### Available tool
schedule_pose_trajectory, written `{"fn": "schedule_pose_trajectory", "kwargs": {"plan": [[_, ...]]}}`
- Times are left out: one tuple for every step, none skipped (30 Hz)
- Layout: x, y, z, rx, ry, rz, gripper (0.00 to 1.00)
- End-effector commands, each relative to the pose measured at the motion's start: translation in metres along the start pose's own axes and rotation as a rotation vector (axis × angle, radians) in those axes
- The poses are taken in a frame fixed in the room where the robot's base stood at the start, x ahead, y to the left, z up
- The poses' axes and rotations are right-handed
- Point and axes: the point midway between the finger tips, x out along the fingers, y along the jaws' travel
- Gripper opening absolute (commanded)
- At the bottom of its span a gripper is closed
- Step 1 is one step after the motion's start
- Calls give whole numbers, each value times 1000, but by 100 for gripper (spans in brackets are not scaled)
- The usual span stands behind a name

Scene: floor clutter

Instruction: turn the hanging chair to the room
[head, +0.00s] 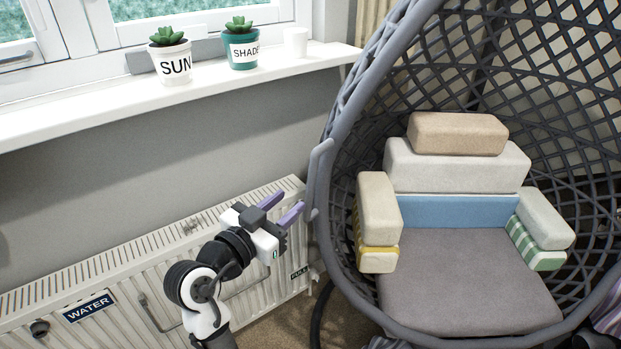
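The hanging chair (349,105) is a grey wicker egg-shaped basket filling the right of the head view. Its open side faces me, with a grey seat cushion (460,285) and several blocky cushions inside. A grey handle (317,175) stands on the left edge of its rim. My gripper (287,206) is just left of that handle, above the radiator. Its two purple fingers are spread apart with nothing visible between them. The fingertips point toward the handle and appear close to it; I cannot tell whether they touch.
A white radiator (120,285) with a "WATER" label runs along the wall below the windowsill (120,110). On the sill stand a "SUN" pot (174,65), a green "SHADE" pot (241,52) and a small white cup (295,41). Carpet (285,325) shows below.

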Motion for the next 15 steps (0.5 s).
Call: {"fn": "schedule_pose_trajectory", "kwargs": {"plan": [[13, 1, -3, -1, -1, 6, 35], [19, 1, -4, -1, 0, 5, 35], [28, 1, -3, -1, -1, 4, 35], [34, 1, -3, -1, 0, 4, 35], [40, 1, -3, -1, -1, 4, 35], [48, 0, -3, -2, 0, 3, 35], [54, 0, -3, -2, 0, 3, 35], [59, 0, -3, -1, -1, 2, 35], [65, 1, -2, -1, -1, 2, 35], [70, 0, -2, 0, -1, 2, 35], [73, 0, -2, 0, 0, 0, 35], [78, 0, -2, 0, 0, -1, 35], [81, 0, -2, 0, 0, 0, 35], [83, 0, -2, 0, 0, 0, 35], [86, 0, -2, 0, 1, -1, 35]]}}
